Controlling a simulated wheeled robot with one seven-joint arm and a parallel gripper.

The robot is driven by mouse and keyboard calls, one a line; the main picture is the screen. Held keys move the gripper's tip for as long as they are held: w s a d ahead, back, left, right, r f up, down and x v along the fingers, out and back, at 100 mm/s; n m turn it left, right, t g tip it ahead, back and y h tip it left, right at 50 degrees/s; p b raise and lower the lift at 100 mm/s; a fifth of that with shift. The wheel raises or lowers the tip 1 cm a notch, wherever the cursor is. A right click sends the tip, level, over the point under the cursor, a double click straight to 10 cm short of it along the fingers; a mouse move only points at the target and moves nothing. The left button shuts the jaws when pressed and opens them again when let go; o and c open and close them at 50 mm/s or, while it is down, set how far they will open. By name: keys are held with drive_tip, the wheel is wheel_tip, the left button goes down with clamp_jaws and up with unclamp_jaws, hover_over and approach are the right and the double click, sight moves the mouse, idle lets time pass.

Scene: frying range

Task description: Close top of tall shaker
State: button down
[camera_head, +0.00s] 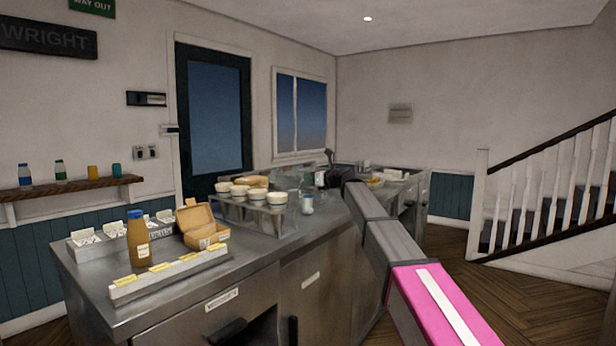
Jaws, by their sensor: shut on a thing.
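My arm reaches from the lower right over the steel counter. My gripper (322,179) is at its far end, small and dark, above the counter just right of the raised rack. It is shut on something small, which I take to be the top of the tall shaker. A small white shaker with a bluish upper part (307,204) stands upright just below and left of the gripper. The fingertips and the lid's exact position are too small and dark to make out.
A steel rack (262,220) with several cups stands left of the gripper. Farther left are an open tan box (204,236), a brown bottle (138,240) and a labelled strip (170,276). Bare counter (262,250) lies in front of the rack. A staircase is at right.

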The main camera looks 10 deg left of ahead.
drive_tip(key=shift+s+d+f+t+y, duration=0.15)
drive_tip(key=shift+d+f+t+y, duration=0.2)
drive_tip(key=shift+f+t+y, duration=0.55)
drive_tip(key=shift+s+d+f+t+y, duration=0.2)
drive_tip(key=shift+d+f+t+y, duration=0.2)
drive_tip(key=shift+y, duration=0.9)
drive_tip(key=shift+s+d+f+t+y, duration=0.15)
drive_tip(key=shift+d+f+t+y, duration=0.15)
drive_tip(key=shift+f+t+y, duration=0.55)
drive_tip(key=shift+r+g+y, duration=0.1)
drive_tip(key=shift+g+y, duration=0.15)
drive_tip(key=shift+y, duration=0.1)
drive_tip(key=c, duration=1)
unclamp_jaws()
drive_tip(key=v, duration=0.6)
drive_tip(key=shift+s+r, duration=0.15)
drive_tip(key=s+d, duration=0.5)
drive_tip(key=d, duration=0.5)
drive_tip(key=shift+r, duration=0.15)
